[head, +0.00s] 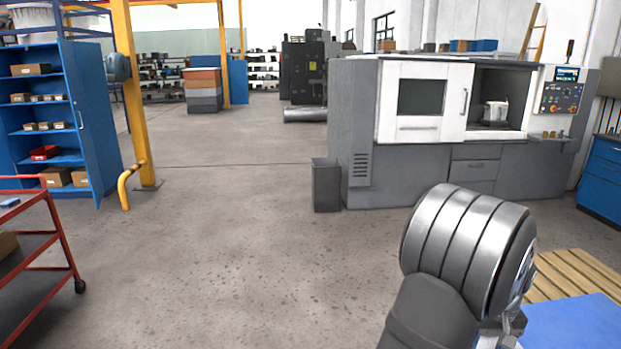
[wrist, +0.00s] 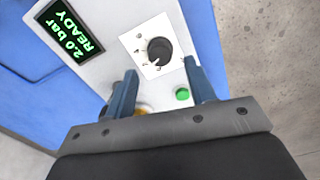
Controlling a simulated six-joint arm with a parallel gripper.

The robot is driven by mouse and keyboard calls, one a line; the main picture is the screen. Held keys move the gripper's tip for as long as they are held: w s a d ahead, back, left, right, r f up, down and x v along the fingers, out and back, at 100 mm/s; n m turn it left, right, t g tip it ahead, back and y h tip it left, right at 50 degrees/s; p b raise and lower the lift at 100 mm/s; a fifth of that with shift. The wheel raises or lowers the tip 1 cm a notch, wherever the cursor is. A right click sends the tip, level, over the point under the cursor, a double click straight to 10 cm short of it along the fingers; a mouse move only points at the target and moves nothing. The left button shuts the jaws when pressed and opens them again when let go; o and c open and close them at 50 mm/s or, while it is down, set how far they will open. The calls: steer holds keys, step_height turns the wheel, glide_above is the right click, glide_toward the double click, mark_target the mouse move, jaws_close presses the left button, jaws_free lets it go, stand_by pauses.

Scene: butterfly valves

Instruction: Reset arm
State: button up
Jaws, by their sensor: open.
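My gripper (wrist: 161,68) shows in the wrist view with its two blue-grey fingers apart and nothing between them. Beyond the fingertips is a light panel (wrist: 118,42) on a blue surface. The panel carries a black knob (wrist: 159,51) on a white plate, a green button (wrist: 182,94) close to the right finger, and a display (wrist: 68,35) reading "2.0 bar READY". A yellow-orange part (wrist: 142,111) is mostly hidden behind the gripper. I cannot tell whether the fingers touch anything. In the head view my arm fills the lower right, and the gripper is not clearly visible.
In the head view, a blue surface (head: 572,325) and a wooden pallet (head: 575,272) lie at the lower right. A grey-white machine (head: 408,103) stands behind, with a grey bin (head: 326,185) beside it. A red cart (head: 62,235) stands left. The middle floor is clear.

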steer(key=shift+r, duration=2.65)
steer(key=o, duration=1.1)
steer(key=s+r+n+t, duration=0.1)
steer(key=s+r+t, duration=0.1)
steer(key=r, duration=0.7)
steer(key=s+r+n+t, duration=0.1)
steer(key=s+r+t, duration=0.1)
steer(key=r, duration=0.8)
steer(key=x, duration=0.9)
steer(key=shift+w+f+t, duration=0.15)
steer(key=shift+w+t, duration=0.15)
steer(key=shift+w, duration=0.2)
steer(key=v, duration=1)
steer(key=shift+c, duration=0.4)
